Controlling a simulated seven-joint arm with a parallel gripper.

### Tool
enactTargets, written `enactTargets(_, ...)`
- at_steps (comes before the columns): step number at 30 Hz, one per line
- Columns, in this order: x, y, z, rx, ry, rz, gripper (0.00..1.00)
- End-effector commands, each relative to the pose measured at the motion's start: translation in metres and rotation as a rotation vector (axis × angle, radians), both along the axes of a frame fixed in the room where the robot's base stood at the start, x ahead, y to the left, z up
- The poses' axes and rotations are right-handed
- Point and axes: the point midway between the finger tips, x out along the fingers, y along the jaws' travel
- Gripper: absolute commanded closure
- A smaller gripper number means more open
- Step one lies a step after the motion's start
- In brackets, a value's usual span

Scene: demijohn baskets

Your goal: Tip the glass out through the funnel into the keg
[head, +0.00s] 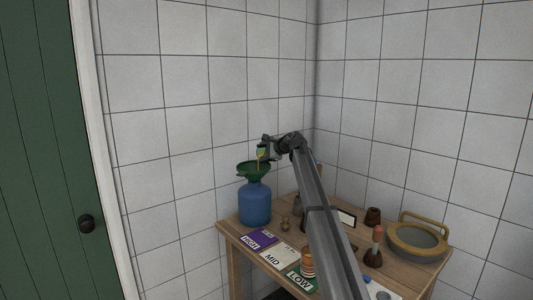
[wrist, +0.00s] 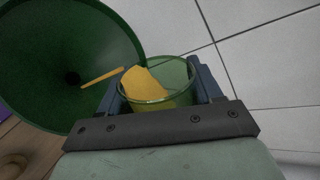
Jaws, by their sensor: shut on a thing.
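My gripper (head: 264,148) is shut on a small clear greenish glass (head: 261,154) above the funnel. In the wrist view the glass (wrist: 158,103) sits between the two fingers, tilted, with amber liquid (wrist: 143,84) at its left side. The dark green funnel (head: 249,169) stands upright on the neck of the blue keg (head: 255,204). In the wrist view the funnel (wrist: 45,50) shows its dark hole. The liquid inside the keg is hidden.
The keg stands at the wooden table's (head: 232,236) left back, near the tiled wall. Cards marked HIGH (head: 257,240), MID (head: 277,257) and LOW (head: 301,278) lie in front. A basket-like basin (head: 418,240), a dark flask (head: 374,254) and a brown pot (head: 373,215) stand right of my arm.

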Motion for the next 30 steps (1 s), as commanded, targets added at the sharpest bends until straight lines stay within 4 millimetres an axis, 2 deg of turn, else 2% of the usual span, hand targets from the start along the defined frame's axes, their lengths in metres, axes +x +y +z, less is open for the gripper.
enactTargets(30,-0.0018,0.0019,0.0031,-0.097,-0.088,0.0,0.77)
